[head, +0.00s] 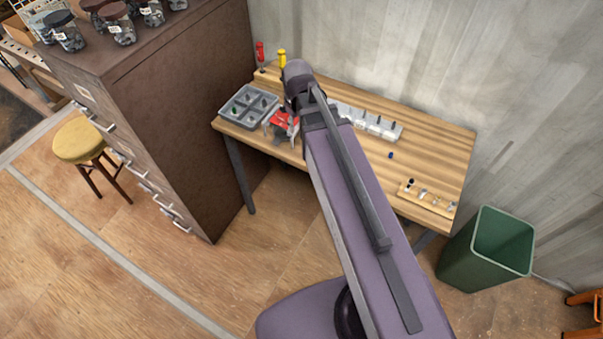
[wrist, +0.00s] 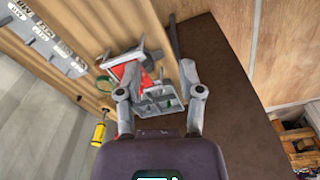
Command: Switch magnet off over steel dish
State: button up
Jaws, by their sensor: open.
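My gripper (wrist: 152,72) is open in the wrist view, its two fingers spread above the left part of the bench. A red and grey device (wrist: 130,72) shows between and beyond the fingers. I cannot tell whether it is the magnet or a clamp. In the head view the red part (head: 281,121) is at the bench's front edge, beside the grey compartment tray (head: 247,106). I cannot make out the steel dish for certain.
A pale block row (head: 372,121), a small blue piece (head: 390,155) and a wooden rack (head: 428,199) lie on the bench (head: 440,150). Red (head: 260,53) and yellow (head: 282,58) handles stand at the back. A brown cabinet (head: 180,100) borders the left; a green bin (head: 487,250) stands right.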

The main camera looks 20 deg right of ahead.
jog(key=s+f+m+b, duration=0.2)
jog(key=f+b, duration=0.6)
jog(key=f, duration=0.1)
jog(key=s+f+m+b, duration=0.2)
jog(key=s+f+b, duration=0.1)
jog(key=f+b, duration=0.6)
jog(key=shift+m+b, duration=0.3)
jog(key=shift+f, duration=0.1)
jog(key=shift+w, duration=0.1)
dwell(0.4)
jog(key=w+r+n+p, duration=1.7)
jog(key=w+r+p, duration=0.5)
jog(key=w, duration=0.1)
jog(key=shift+w+r+g, duration=0.15)
jog(key=shift+w+g, duration=0.15)
jog(key=shift+w, duration=0.1)
jog(key=shift+d, duration=0.1)
